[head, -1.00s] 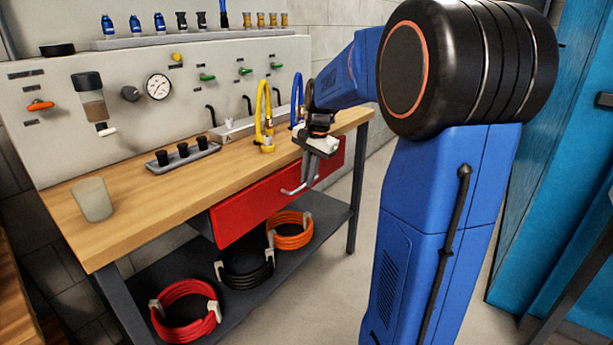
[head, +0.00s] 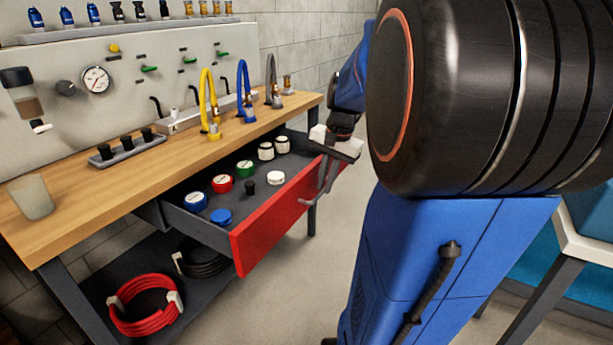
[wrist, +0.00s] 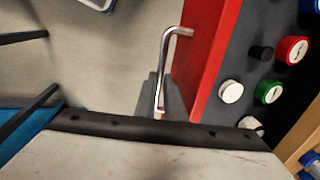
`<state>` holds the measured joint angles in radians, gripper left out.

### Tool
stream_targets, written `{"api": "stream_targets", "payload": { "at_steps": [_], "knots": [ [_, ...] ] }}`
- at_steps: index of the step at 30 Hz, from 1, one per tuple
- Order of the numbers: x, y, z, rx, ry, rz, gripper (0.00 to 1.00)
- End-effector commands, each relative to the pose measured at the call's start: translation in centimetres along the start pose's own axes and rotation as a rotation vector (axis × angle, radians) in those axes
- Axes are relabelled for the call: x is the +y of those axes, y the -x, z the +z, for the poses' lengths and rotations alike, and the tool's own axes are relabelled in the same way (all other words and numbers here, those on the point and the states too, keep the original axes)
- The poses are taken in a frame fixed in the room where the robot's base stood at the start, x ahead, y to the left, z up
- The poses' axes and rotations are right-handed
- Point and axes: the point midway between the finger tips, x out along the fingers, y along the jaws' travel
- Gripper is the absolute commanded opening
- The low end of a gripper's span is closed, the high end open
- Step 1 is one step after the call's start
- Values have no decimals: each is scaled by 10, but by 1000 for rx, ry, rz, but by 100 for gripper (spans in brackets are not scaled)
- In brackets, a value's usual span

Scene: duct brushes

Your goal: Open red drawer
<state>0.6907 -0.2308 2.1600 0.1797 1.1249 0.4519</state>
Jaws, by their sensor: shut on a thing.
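The red drawer (head: 285,215) under the wooden workbench is pulled out, its dark interior in view. Inside lie several round caps, among them a blue one (head: 221,217), a red one (head: 222,184), a green one (head: 245,168) and white ones (head: 275,178). My gripper (head: 325,188) is at the drawer's front and shut on its metal handle. In the wrist view the handle (wrist: 166,62) runs between the fingers, beside the red front (wrist: 210,55).
The workbench top (head: 110,185) holds a cup (head: 32,197), a small tray (head: 127,150) and yellow, blue and dark curved hoses. Coiled red hose (head: 145,305) lies on the lower shelf. Open floor lies before the drawer.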

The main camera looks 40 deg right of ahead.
Motion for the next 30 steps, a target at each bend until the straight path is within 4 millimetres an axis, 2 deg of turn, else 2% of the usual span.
{"api": "stream_targets", "payload": {
  "at_steps": [1, 6, 12, 28, 29, 30],
  "knots": [
    [10, 2, 0, 2, -5, -1, 0],
    [33, 7, 0, 1, -4, 0, 0],
    [48, 10, 0, 1, -1, 0, 0],
    [54, 11, 0, 1, 0, -1, 0],
    [54, 11, 0, 2, 0, -1, 14],
    [54, 11, 0, 1, 0, 0, 24]
  ]
}}
